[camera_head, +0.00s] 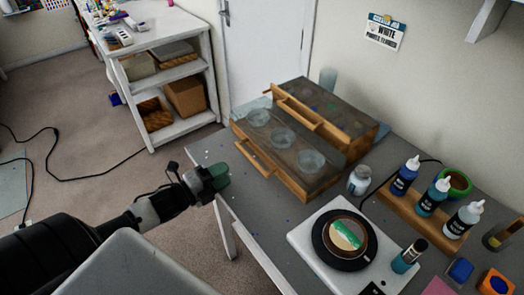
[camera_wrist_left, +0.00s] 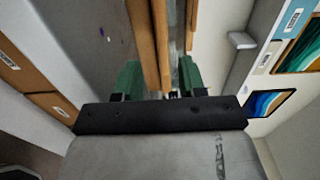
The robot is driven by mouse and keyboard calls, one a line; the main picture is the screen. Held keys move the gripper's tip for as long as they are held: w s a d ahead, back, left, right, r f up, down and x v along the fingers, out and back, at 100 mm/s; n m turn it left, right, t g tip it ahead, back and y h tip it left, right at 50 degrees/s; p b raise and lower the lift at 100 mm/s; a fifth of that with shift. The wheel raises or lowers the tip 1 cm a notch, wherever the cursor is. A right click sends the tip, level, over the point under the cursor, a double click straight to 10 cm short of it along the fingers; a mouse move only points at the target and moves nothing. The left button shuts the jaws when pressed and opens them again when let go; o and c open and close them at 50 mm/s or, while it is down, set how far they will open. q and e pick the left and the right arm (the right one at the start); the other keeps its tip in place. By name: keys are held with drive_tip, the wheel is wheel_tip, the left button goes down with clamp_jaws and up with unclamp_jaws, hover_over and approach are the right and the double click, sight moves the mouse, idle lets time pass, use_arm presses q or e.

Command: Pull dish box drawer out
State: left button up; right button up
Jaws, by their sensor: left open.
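The wooden dish box (camera_head: 352,113) stands on the grey table against the wall in the head view. Its raised rear part has a dark, speckled top and a long wooden handle bar (camera_head: 297,108). In the left wrist view, wooden strips (camera_wrist_left: 163,40) show beyond my green fingertips (camera_wrist_left: 159,78). My right gripper is not visible.
A white scale (camera_head: 302,238) with a black round dish on it stands at the table's front. A jar (camera_head: 359,180) and a wooden rack of bottles (camera_head: 418,212) stand right of the box. The table strip left of the box is mostly clear. A white shelf (camera_head: 172,75) stands behind.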

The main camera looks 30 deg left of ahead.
sight(251, 157)
use_arm(q)
drive_tip(key=shift+w+d, duration=0.2)
drive_tip(key=shift+w, duration=0.4)
drive_tip(key=shift+w+d+r, duration=0.1)
drive_tip(key=shift+w+r, duration=0.05)
drive_tip(key=shift+w, duration=0.1)
drive_tip(key=shift+w+d+r+p, duration=0.15)
drive_tip(key=shift+w+p, duration=0.15)
drive_tip(key=shift+w, duration=0.05)
drive_tip(key=p+x, duration=0.1)
drive_tip(key=x, duration=0.4)
drive_tip(key=shift+w+d, duration=0.15)
drive_tip(key=shift+w, duration=0.1)
drive_tip(key=shift+w+d, duration=0.3)
drive_tip(key=shift+w, duration=0.35)
drive_tip(key=shift+f, duration=0.2)
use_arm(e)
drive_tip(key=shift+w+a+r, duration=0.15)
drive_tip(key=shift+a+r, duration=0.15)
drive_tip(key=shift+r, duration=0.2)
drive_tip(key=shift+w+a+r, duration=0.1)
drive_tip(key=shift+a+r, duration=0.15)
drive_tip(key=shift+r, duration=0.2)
use_arm(q)
drive_tip(key=shift+w, duration=0.1)
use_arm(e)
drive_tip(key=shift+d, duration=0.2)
